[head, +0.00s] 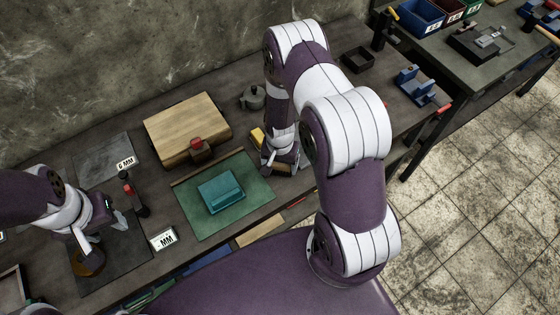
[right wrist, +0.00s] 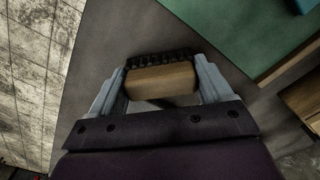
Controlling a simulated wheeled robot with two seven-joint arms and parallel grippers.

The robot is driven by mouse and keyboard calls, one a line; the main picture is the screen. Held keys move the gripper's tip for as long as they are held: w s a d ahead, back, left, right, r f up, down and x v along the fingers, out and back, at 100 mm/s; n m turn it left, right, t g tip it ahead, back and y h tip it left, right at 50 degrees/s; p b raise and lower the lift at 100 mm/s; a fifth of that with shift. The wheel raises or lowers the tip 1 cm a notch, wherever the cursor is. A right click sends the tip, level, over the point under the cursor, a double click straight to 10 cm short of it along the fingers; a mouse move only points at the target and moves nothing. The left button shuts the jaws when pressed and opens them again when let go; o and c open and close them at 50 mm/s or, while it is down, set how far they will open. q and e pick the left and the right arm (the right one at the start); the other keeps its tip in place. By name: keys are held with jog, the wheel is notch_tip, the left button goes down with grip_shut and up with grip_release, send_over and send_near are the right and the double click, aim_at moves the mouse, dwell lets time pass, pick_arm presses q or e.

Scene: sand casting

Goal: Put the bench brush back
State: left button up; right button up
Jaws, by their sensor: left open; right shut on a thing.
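The bench brush, a wooden block with a row of dark bristles (right wrist: 160,80), sits between the two fingers of my right gripper (right wrist: 160,88) in the right wrist view. The fingers are shut on its ends. In the head view my right gripper (head: 281,163) is low over the bench, just right of the green mat, and largely hides the brush. I cannot tell whether the bristles touch the bench. My left gripper (head: 101,231) is open and empty at the left, above a dark plate with a round brown object (head: 90,262).
A green mat (head: 244,180) bears a teal block (head: 220,191). Behind it are a wooden board (head: 187,125) and a grey pot (head: 253,98). A yellow piece (head: 257,137) lies close to my right gripper. A black tray (head: 358,60) and blue object (head: 414,85) stand farther right.

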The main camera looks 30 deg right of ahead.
jog(key=shift+f, duration=0.2)
jog(key=o, duration=0.9)
jog(key=shift+r, duration=0.15)
